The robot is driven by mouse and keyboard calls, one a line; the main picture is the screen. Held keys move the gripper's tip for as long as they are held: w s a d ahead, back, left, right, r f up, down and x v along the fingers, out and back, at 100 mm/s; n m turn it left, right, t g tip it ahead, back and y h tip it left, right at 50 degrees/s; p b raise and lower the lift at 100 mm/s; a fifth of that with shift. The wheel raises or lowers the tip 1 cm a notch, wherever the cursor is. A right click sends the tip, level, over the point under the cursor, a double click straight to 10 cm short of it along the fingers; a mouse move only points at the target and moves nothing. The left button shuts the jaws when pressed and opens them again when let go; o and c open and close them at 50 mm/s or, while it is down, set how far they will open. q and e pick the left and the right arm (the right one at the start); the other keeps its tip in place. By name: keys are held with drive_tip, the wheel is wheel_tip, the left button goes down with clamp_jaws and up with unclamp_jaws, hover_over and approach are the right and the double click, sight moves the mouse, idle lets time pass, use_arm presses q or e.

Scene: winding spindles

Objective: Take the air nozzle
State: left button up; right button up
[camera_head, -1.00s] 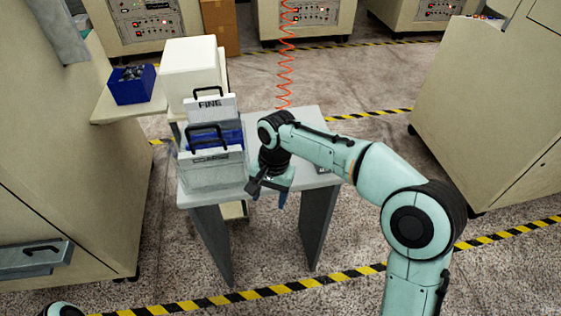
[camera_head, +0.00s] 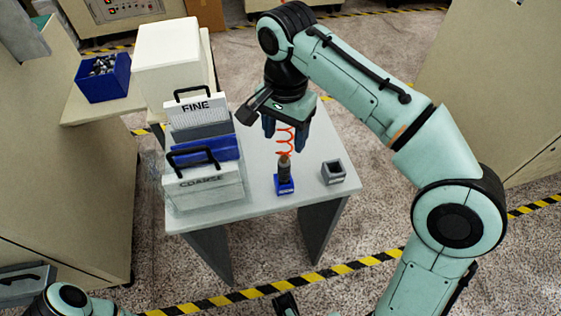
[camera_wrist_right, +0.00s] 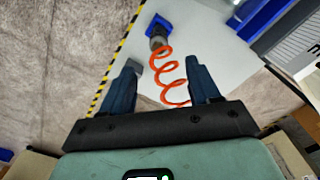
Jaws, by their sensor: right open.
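The air nozzle (camera_head: 284,170) is a small dark upright piece in a blue holder (camera_head: 285,187) on the grey table. An orange-red coiled hose (camera_head: 286,142) rises from its top. My right gripper (camera_head: 285,136) is open and empty, above the nozzle, with the coil showing between its fingers. In the right wrist view, the nozzle (camera_wrist_right: 157,40) lies beyond the open fingers (camera_wrist_right: 162,66), apart from them, and the coil (camera_wrist_right: 168,75) passes between them. My left gripper's jaws do not show; only parts of my left arm appear at the bottom left.
On the table (camera_head: 265,208), boxes marked FINE (camera_head: 195,108) and COARSE (camera_head: 202,185) stand left of the nozzle. A small grey open block (camera_head: 334,172) stands to its right. A blue bin (camera_head: 103,78) sits on a side shelf. The table's front edge is clear.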

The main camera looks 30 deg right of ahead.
sight(284, 168)
drive_tip(key=f, duration=0.2)
drive_tip(key=f+b, duration=0.1)
drive_tip(key=f, duration=0.1)
drive_tip(key=f+b, duration=0.1)
drive_tip(key=f, duration=0.1)
drive_tip(key=shift+s+f, duration=0.1)
drive_tip(key=shift+s, duration=0.25)
wheel_tip(284, 168, down, 6)
drive_tip(key=shift+w+a+r+b, duration=0.1)
drive_tip(key=shift+w+b, duration=0.05)
drive_tip(key=shift+b, duration=0.6)
clamp_jaws()
